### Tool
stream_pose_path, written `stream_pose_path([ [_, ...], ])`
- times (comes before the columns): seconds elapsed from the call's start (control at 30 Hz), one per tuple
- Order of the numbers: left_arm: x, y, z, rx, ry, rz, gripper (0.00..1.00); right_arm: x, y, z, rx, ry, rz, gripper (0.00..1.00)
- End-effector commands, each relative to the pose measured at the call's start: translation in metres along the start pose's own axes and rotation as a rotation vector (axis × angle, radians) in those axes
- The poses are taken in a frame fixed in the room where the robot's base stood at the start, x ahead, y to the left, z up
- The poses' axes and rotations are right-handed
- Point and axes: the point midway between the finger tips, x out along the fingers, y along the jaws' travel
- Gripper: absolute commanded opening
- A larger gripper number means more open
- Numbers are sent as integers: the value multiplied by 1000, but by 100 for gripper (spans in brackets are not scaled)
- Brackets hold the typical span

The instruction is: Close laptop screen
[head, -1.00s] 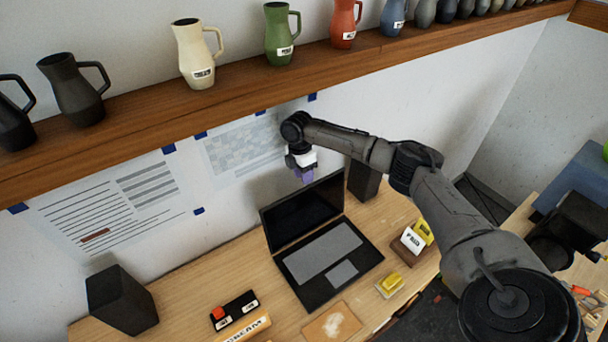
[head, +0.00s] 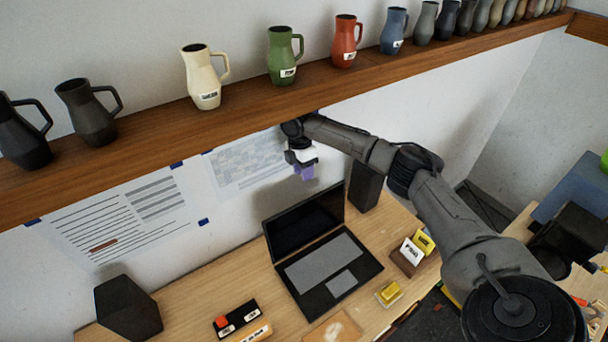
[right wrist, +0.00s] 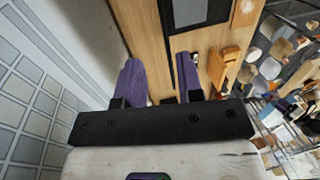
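The black laptop (head: 334,279) stands open on the wooden desk, its screen (head: 305,222) raised and tilted back toward the wall. Its grey keyboard and touchpad face up. My right gripper (head: 304,173), with purple fingers, hangs above and behind the top edge of the screen, near the wall, apparently not touching it. In the right wrist view my right gripper (right wrist: 160,80) has its two fingers spread with nothing held between them. Part of the laptop (right wrist: 197,12) seems to show at the top there. My left gripper is not in view.
A dark speaker (head: 364,184) stands close to the right of the screen; another speaker (head: 127,308) is at the left. A wooden shelf (head: 240,116) with several mugs runs above my right gripper. Small yellow items (head: 390,292) lie right of the laptop.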

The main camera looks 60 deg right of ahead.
Motion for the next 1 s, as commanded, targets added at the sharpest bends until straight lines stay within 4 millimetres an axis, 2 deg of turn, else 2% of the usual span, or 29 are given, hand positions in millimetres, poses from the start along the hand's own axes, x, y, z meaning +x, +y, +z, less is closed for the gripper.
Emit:
stream_pose_path([
  [0.37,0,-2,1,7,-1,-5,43,-20,-1,0,0,1,2,34],
  [1.0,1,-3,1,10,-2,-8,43,-21,-1,0,1,0,0,34],
])
